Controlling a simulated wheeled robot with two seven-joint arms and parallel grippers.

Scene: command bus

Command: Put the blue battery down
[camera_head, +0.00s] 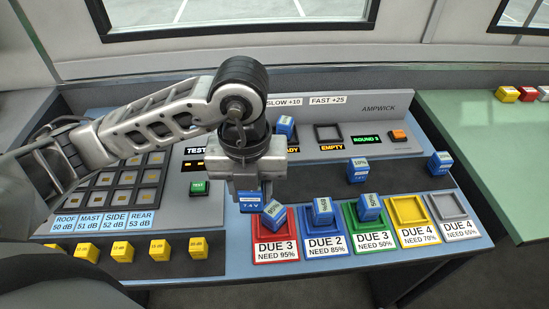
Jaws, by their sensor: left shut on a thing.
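My left gripper (250,188) comes down from the left over the console and is shut on a blue battery (251,203) marked 7.4 V. The battery hangs below the fingers, at the upper left of the red tray (262,222); its upper part is hidden by them. I cannot tell whether it touches the surface. Another blue battery (274,213) leans in the red tray. One stands in the blue tray (309,224) and one in the green tray (353,220). The yellow tray (408,209) and grey tray (448,206) are empty. My right gripper is not in view.
More blue batteries stand behind, by the charger panel (285,125), on the dark strip (358,171) and at the right (439,164). A green table (490,150) is at right.

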